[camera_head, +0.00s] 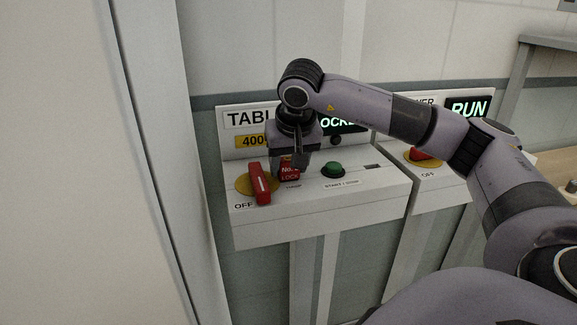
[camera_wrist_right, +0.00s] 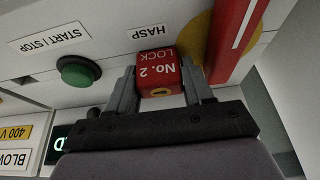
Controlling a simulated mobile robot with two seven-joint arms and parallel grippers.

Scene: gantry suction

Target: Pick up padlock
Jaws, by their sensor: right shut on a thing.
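The red padlock (camera_head: 289,172), marked "No. 2 LOCK", is on the sloped face of the left control box, beside the red switch handle. My right gripper (camera_head: 290,168) comes down from above and is shut on it. In the right wrist view the padlock (camera_wrist_right: 157,72) sits between the two fingers (camera_wrist_right: 158,88), near the "HASP" label. I cannot tell whether it touches the panel or its hasp. My left gripper is not in view.
The red handle (camera_head: 259,184) stands on a yellow disc close to the padlock's left. A green start/stop button (camera_head: 333,169) is to the right. A second control box (camera_head: 437,185) with a "RUN" display stands further right, partly behind my arm. A pale wall edge (camera_head: 150,160) is at left.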

